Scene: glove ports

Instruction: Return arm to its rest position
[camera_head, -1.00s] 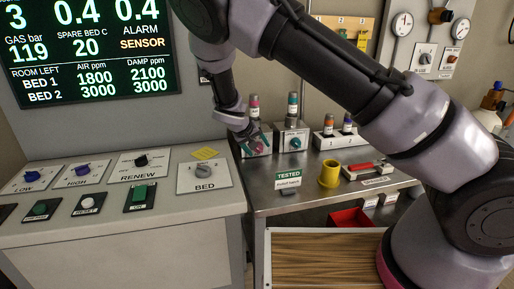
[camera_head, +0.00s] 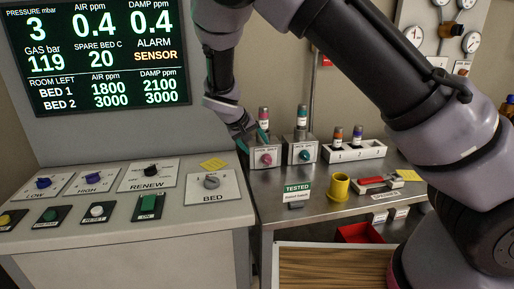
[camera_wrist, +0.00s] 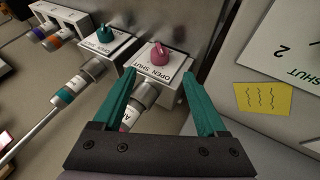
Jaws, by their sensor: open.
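My arm arches across the head view from the lower right to the upper middle, then bends down. My gripper (camera_head: 252,138) hangs at the left end of the metal bench, by the valve box with the pink knob (camera_head: 266,159). In the wrist view my gripper (camera_wrist: 158,95) shows two teal fingers spread apart with nothing held. The pink knob (camera_wrist: 158,54) on its white box lies beyond and between the fingers. A grey cylinder fitting (camera_wrist: 143,97) on that box also shows between them. I cannot tell whether a finger touches the box.
The valve box with the teal knob (camera_head: 304,156) stands beside the pink one. A yellow cup (camera_head: 340,187), red-handled tool (camera_head: 378,181) and white holder (camera_head: 345,151) are on the bench. The control console (camera_head: 120,230) is at left. A red bin (camera_head: 358,233) and wooden surface (camera_head: 330,268) lie lower.

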